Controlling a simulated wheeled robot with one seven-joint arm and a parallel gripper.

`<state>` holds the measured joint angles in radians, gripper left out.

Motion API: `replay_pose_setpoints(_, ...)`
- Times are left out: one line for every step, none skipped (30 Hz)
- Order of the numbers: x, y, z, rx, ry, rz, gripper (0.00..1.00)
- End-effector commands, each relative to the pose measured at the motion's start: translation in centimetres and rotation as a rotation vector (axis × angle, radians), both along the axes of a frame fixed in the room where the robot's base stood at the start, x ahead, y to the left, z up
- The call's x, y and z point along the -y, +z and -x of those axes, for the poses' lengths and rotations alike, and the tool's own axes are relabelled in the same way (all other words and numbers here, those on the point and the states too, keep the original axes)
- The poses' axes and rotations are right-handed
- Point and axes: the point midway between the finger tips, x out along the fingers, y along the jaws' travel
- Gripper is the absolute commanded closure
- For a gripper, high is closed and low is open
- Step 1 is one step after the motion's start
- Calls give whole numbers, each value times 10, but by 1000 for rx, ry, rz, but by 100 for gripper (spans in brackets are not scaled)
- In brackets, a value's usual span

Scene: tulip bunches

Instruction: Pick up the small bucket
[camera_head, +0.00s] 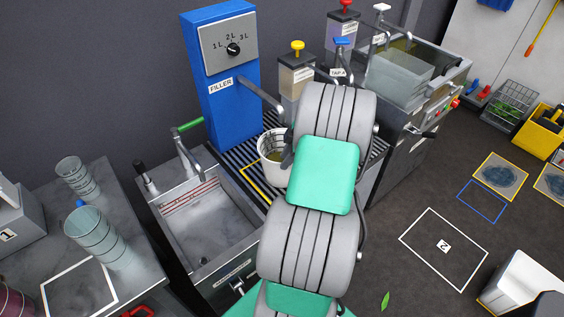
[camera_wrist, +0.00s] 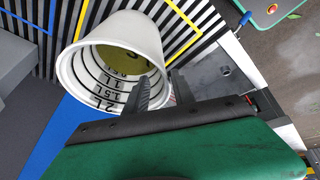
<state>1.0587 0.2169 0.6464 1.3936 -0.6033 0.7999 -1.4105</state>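The small bucket (camera_head: 272,168) is white and stands in front of the blue filler, over the slatted grate, partly hidden by my arm in the head view. In the wrist view the bucket (camera_wrist: 68,75) shows litre marks on its inner wall and a yellow-green bottom or content. My gripper (camera_wrist: 162,92) is at its rim. One dark finger shows over the bucket's opening and the other outside the wall, so the rim lies between them. Whether the fingers press on the wall is unclear. In the head view my arm hides most of the gripper.
The filler (camera_head: 222,115) stands behind, its spout reaching toward the bucket. A sink (camera_head: 205,225) is at the left, and tap canisters (camera_head: 297,85) stand behind my arm. Open floor (camera_head: 400,205) lies at the right.

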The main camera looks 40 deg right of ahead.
Motion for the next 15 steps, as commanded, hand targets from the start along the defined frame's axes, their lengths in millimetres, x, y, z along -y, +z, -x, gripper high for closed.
replay_pose_setpoints(-6, -9, -1, -3, 2, -5, 70)
replay_pose_setpoints(-7, -14, -2, -3, 2, -4, 70)
replay_pose_setpoints(-8, -20, -5, -2, 2, -3, 70)
replay_pose_setpoints(-8, -24, -7, -1, 1, -3, 70)
replay_pose_setpoints(-9, -27, -8, -1, 1, -3, 70)
replay_pose_setpoints(-10, -30, -9, -2, 1, -2, 70)
replay_pose_setpoints(-10, -31, -9, -1, 1, -1, 70)
replay_pose_setpoints(-9, -31, -9, -1, 0, 0, 70)
replay_pose_setpoints(-9, -31, -9, -1, 0, 0, 70)
replay_pose_setpoints(-9, -31, -9, -1, 0, 0, 70)
replay_pose_setpoints(-9, -31, -9, -1, 0, 0, 70)
replay_pose_setpoints(-9, -31, -9, -2, -1, 0, 70)
replay_pose_setpoints(-9, -31, -9, -2, -1, 0, 71)
replay_pose_setpoints(-9, -31, -9, -2, -1, 0, 74)
replay_pose_setpoints(-9, -31, -9, -2, -1, 0, 77)
